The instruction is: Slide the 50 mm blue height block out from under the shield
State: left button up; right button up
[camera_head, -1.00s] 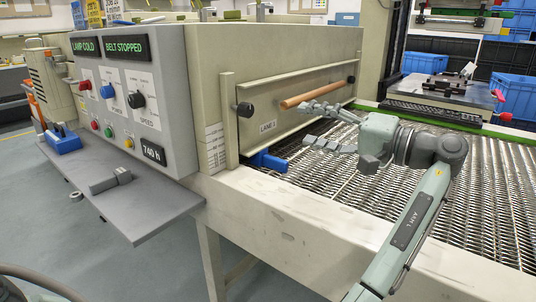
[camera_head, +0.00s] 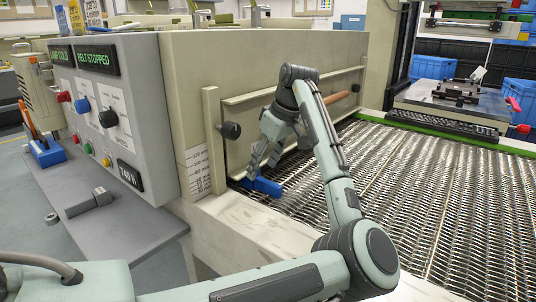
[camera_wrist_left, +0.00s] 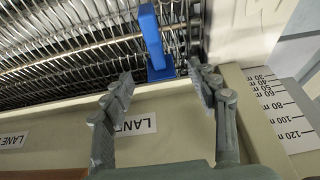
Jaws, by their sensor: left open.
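The blue height block (camera_head: 262,186) lies on the mesh belt at the foot of the shield, near its left end. In the left wrist view the block (camera_wrist_left: 152,40) shows a long bar reaching out over the belt and a wider base at the shield's lower edge. The cream shield (camera_head: 240,138) has a wooden handle and a lane label; its edge also shows in the left wrist view (camera_wrist_left: 175,125). My left gripper (camera_head: 262,163) points down just above the block. Its open fingers (camera_wrist_left: 164,84) stand on either side of the block's line, with no clear contact. My right gripper is out of view.
A post with a height scale (camera_head: 196,170) and a dark knob (camera_head: 229,130) stand left of the block. The mesh belt (camera_head: 440,200) is clear to the right. The control box (camera_head: 108,110) stands at left, and a cream frame rail (camera_head: 235,225) runs in front.

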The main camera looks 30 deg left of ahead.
aim_at(258, 177)
pick_arm(q)
jog(key=shift+x, duration=2.35)
grip_shut()
jog(key=shift+s+d+r+p, duration=0.1)
jog(key=shift+s+d+p, duration=0.1)
jog(key=shift+d, duration=2.3)
jog(key=shift+s+d+r+p, duration=0.1)
jog(key=shift+s+d, duration=0.1)
jog(key=shift+d, duration=2.3)
